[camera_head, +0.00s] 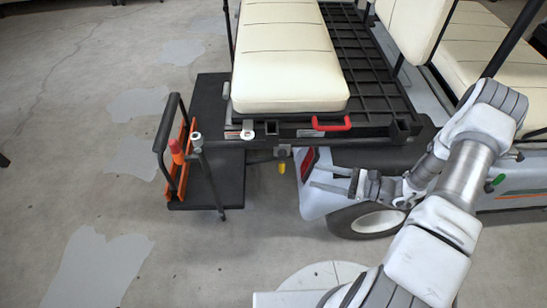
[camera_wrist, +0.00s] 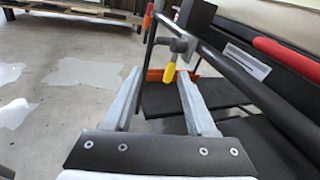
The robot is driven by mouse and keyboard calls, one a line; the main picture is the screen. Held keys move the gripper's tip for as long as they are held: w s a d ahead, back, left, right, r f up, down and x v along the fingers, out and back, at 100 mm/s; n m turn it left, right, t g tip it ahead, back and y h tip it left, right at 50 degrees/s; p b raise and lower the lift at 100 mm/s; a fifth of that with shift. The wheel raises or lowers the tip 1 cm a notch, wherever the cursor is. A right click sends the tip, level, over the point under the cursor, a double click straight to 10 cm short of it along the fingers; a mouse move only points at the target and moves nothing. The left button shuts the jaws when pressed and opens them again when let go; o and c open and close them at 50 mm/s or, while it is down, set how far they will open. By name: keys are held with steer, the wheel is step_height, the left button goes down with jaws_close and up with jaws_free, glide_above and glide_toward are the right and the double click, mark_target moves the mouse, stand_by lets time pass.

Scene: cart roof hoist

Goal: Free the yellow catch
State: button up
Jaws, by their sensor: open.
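The yellow catch (camera_head: 282,168) hangs below a grey bracket under the rear edge of the cart's deck, left of the rear wheel. In the wrist view the yellow catch (camera_wrist: 169,73) lies between the two finger lines, near the tips. My gripper (camera_head: 314,175) is open and empty, its fingers pointing left toward the catch. In the head view a small gap shows between fingertips and catch. The wrist view also shows my gripper (camera_wrist: 160,76) with its fingers spread. Nothing hides the catch there.
A dark bar (camera_wrist: 250,85) runs close above the right finger. A red handle (camera_head: 331,125) sits on the deck edge. A black step platform (camera_head: 218,180) with an orange-and-black rail (camera_head: 180,155) stands left. The cart's wheel (camera_head: 375,220) is near my arm. Floor at left is clear.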

mark_target(282, 163)
step_height(282, 163, down, 5)
steer(key=d+m+t, duration=0.1)
steer(key=m+t, duration=0.3)
steer(key=b+x, duration=0.1)
steer(key=x, duration=1.6)
steer(key=shift+f+h, duration=0.25)
steer(key=shift+h, duration=0.05)
jaws_close()
steer(key=shift+b, duration=0.3)
